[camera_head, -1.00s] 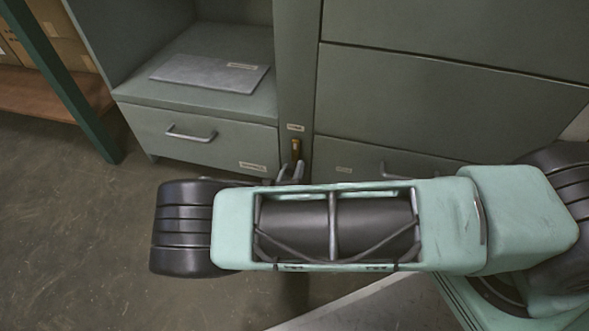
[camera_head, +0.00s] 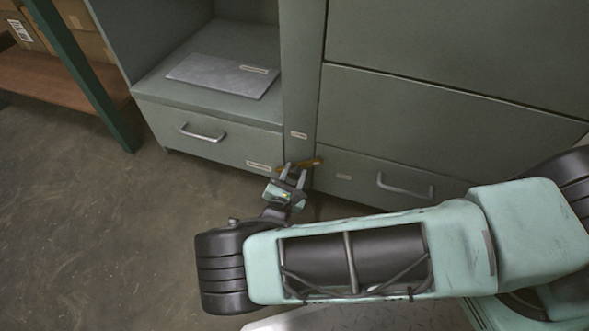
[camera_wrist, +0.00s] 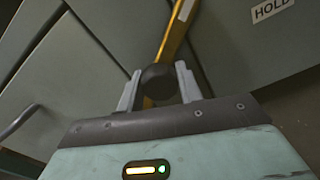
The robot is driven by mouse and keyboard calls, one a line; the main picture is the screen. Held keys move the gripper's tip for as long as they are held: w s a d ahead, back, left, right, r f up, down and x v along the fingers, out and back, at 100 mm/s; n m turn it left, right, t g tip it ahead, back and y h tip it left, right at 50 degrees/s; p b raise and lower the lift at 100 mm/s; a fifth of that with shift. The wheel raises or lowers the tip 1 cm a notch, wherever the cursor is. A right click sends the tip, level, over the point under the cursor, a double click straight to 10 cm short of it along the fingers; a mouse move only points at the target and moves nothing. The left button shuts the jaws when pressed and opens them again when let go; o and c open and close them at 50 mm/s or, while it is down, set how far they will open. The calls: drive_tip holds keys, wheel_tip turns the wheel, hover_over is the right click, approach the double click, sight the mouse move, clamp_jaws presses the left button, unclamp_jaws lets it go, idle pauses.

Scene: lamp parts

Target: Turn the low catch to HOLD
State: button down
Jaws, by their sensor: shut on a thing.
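The low catch is a yellow lever (camera_head: 313,162) low on the post between the two cabinet sections. It lies nearly level in the head view. In the wrist view the yellow lever (camera_wrist: 177,32) runs up from a round black knob (camera_wrist: 159,83). My gripper (camera_head: 295,170) is at the lever, and in the wrist view my gripper (camera_wrist: 159,73) has its two grey fingers on either side of the knob, shut on it. A white HOLD label (camera_wrist: 271,9) is at the upper right of the wrist view, right of the lever. The lever's pivot is not clear.
A drawer with a handle (camera_head: 203,134) is left of the post, and another handle (camera_head: 404,188) is on the right lower drawer. A grey plate (camera_head: 222,75) lies on the open shelf. Floor (camera_head: 90,220) is clear at left.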

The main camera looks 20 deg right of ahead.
drive_tip(key=m+p, duration=0.2)
drive_tip(key=m, duration=0.2)
drive_tip(key=shift+m, duration=0.3)
drive_tip(key=shift+f+m+p, duration=0.1)
drive_tip(key=shift+m+p, duration=0.5)
drive_tip(key=shift+m, duration=0.8)
drive_tip(key=shift+a, duration=0.1)
drive_tip(key=c, duration=0.9)
unclamp_jaws()
drive_tip(key=shift+c, duration=0.2)
drive_tip(key=shift+s, duration=0.1)
drive_tip(key=p+v, duration=0.3)
drive_tip(key=v, duration=1.4)
drive_tip(key=shift+a+m, duration=0.1)
drive_tip(key=shift+m, duration=0.2)
